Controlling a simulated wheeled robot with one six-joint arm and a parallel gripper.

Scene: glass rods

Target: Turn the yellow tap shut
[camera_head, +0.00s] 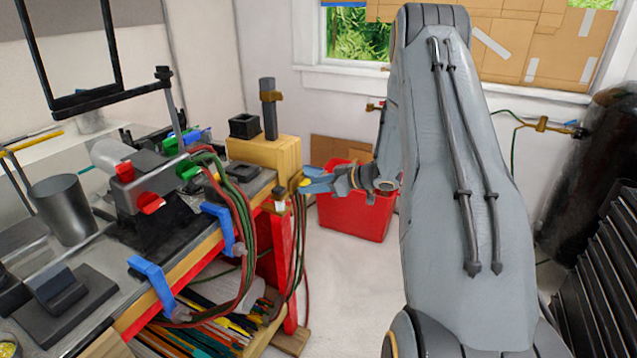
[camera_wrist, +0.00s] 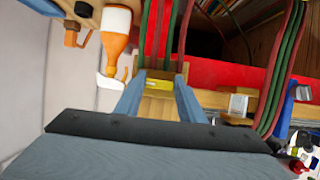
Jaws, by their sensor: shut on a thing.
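The yellow tap (camera_wrist: 158,84) shows in the wrist view between the two blue fingertips of my gripper (camera_wrist: 158,92). My gripper is shut on it, one finger on each side. In the head view my gripper (camera_head: 312,182) reaches left to the bench's right end, and a little of the yellow tap (camera_head: 303,183) shows at its fingertips. The fingers hide part of the tap, and its exact angle is hard to tell.
Red and green hoses (camera_head: 238,200) hang over the bench edge close to the tap. Blue clamps (camera_head: 152,282) grip the edge. A red bin (camera_head: 357,222) stands on the floor behind my gripper. An orange-and-white bottle (camera_wrist: 115,40) is left of the fingers. Clear floor lies right of the bench.

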